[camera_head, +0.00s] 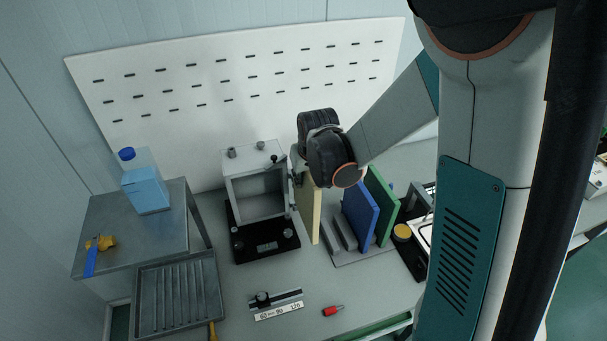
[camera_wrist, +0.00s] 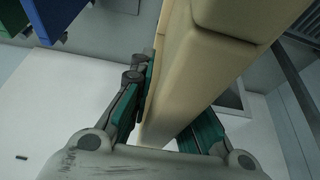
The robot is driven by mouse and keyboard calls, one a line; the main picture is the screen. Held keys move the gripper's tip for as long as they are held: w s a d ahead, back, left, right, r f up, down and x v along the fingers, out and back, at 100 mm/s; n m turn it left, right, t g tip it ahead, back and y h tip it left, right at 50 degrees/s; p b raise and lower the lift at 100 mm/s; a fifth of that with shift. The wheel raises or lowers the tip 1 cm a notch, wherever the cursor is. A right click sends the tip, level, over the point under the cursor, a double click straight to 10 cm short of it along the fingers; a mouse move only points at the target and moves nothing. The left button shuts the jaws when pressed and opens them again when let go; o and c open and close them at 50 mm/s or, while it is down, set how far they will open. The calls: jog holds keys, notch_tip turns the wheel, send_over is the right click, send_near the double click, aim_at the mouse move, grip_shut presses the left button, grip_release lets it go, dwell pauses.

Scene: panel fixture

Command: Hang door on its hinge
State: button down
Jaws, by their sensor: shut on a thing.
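A cream door panel (camera_head: 313,217) stands upright just right of the open grey box fixture (camera_head: 228,196). The door also shows large in the wrist view (camera_wrist: 190,75), between the green finger pads. My gripper (camera_wrist: 172,112) is shut on the door. In the head view my dark wrist is above the door and hides its upper part and most of the fingers. The box opens toward the front and has small hinge parts (camera_head: 291,209) along its right edge. The door is very close to this edge; I cannot tell whether it touches the hinge.
A blue panel (camera_head: 360,212) and a green panel (camera_head: 381,204) stand in a rack to the right. A side table (camera_head: 100,225) with a blue bottle (camera_head: 146,188) and a ribbed tray (camera_head: 180,295) are left. A scale strip (camera_head: 278,312) and red item (camera_head: 333,310) lie in front.

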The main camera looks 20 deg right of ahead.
aim_at(304, 198)
jog(key=shift+f+b, duration=0.15)
jog(key=shift+b, duration=0.2)
dwell(0.3)
notch_tip(304, 198, down, 6)
jog(key=b, duration=0.5)
jog(key=shift+r, duration=0.25)
jog(key=shift+f+b, duration=1.75)
jog(key=shift+b, duration=0.2)
dwell(1.9)
jog(key=c, duration=1.4)
grip_release()
jog(key=shift+c, duration=0.2)
